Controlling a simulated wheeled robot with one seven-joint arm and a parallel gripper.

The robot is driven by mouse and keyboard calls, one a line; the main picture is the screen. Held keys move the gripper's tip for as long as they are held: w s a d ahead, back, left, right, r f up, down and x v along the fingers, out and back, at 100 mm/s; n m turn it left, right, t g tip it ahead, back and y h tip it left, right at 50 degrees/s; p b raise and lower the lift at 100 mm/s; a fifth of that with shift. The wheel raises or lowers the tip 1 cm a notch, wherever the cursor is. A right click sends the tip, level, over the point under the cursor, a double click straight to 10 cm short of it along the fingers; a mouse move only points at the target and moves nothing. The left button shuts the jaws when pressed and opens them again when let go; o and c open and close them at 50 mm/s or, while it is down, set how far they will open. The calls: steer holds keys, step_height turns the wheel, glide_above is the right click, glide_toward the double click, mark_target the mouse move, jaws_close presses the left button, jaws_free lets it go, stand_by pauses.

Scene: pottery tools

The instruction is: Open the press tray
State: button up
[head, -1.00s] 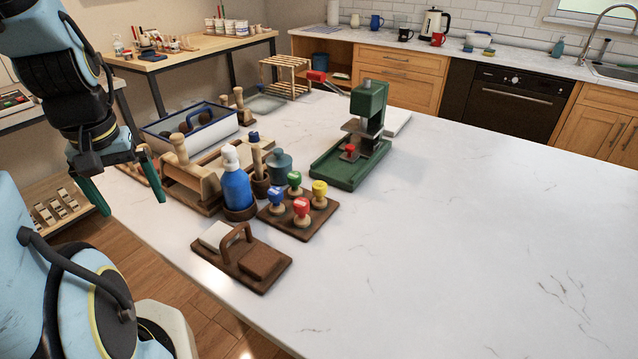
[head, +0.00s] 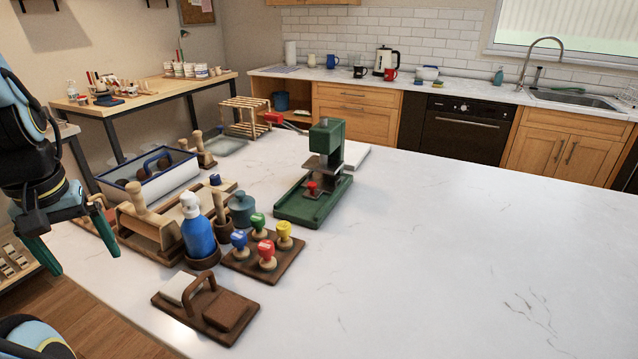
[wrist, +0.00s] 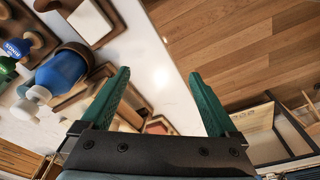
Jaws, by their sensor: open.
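The green press (head: 327,140) stands upright on the white counter, near the middle of the head view. Its green base (head: 297,212) reaches toward the front left, and a small red knob (head: 311,187) stands over that base below a grey plate. I cannot tell from here how far the press tray is in or out. My gripper (head: 87,263) is at the left edge of the head view, well left of the press, with its green fingers apart and empty. In the wrist view the gripper (wrist: 160,75) points down past the counter edge, and the press does not show.
Between my gripper and the press stand a blue spray bottle (head: 197,232), a wooden roller stand (head: 146,222), a stamp board (head: 262,262) with coloured stamps, and a blue-rimmed tray (head: 148,178). A brown board (head: 206,312) with a handle lies in front. The counter's right side is clear.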

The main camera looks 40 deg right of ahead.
steer(key=w+d+b, duration=0.1)
steer(key=w+d, duration=0.1)
steer(key=w+d+f+b, duration=0.1)
steer(key=w+d, duration=0.1)
steer(key=c, duration=0.5)
steer(key=shift+o, duration=0.2)
steer(key=w+d+b, duration=0.1)
steer(key=d, duration=0.1)
steer(key=w+d+b, duration=0.1)
steer(key=w+d, duration=0.1)
steer(key=d, duration=0.1)
steer(key=w+d, duration=0.1)
steer(key=d, duration=0.1)
steer(key=shift+w+d+f+b, duration=0.2)
steer(key=shift+w+b, duration=0.1)
steer(key=shift+b, duration=0.1)
steer(key=w+d+b, duration=0.3)
steer(key=d, duration=0.9)
steer(key=m+t+h+b, duration=0.1)
steer(key=m+t+b, duration=0.15)
steer(key=b, duration=0.35)
glide_toward(312, 184)
steer(key=shift+n, duration=0.25)
steer(key=p+x, duration=0.1)
steer(key=x, duration=0.7)
steer(key=shift+f+p, duration=0.15)
steer(key=shift+p, duration=0.25)
steer(key=shift+c, duration=0.4)
jaws_close()
